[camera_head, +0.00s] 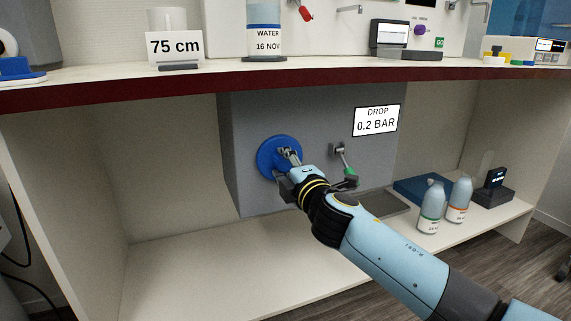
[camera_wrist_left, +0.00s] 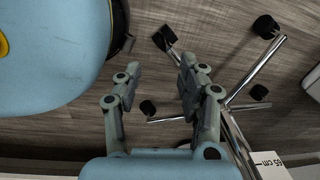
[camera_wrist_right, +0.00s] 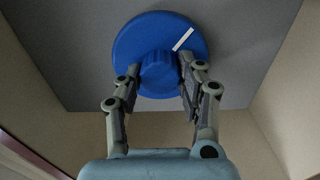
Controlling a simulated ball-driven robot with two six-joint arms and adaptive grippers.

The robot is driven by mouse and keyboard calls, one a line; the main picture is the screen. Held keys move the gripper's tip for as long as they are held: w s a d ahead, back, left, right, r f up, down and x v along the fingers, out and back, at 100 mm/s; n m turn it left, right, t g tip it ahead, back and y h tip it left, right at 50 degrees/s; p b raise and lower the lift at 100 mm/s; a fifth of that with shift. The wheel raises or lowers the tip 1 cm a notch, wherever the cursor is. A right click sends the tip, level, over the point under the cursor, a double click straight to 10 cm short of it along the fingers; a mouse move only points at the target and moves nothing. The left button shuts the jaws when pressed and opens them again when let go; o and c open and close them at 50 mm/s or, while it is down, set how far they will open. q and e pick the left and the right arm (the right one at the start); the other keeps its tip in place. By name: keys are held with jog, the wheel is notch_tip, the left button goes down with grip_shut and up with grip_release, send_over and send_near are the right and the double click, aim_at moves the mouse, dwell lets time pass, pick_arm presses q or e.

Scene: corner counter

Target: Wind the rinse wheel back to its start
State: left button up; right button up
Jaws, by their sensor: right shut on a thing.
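The rinse wheel (camera_head: 267,158) is a round blue disc on the front of a grey box under the counter. In the right wrist view the wheel (camera_wrist_right: 125,48) shows a ribbed blue hub (camera_wrist_right: 158,72) at its centre and a white mark (camera_wrist_right: 183,38) at the upper right of the hub. My right gripper (camera_head: 287,160) is at the wheel, its fingers either side of the hub and shut on it; it also shows in the right wrist view (camera_wrist_right: 158,85). My left gripper (camera_wrist_left: 155,85) is open and empty above the floor, seen only in the left wrist view.
A sign reading "DROP 0.2 BAR" (camera_head: 376,121) is on the grey box (camera_head: 310,110). A small lever with a green tip (camera_head: 349,171) is right of the wheel. Two bottles (camera_head: 432,205) stand on the lower shelf. The counter edge (camera_head: 200,88) runs above my right arm.

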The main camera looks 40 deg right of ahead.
jog(key=shift+f, duration=0.15)
jog(key=o, duration=1.2)
jog(key=shift+c, duration=0.2)
jog(key=v, duration=1.2)
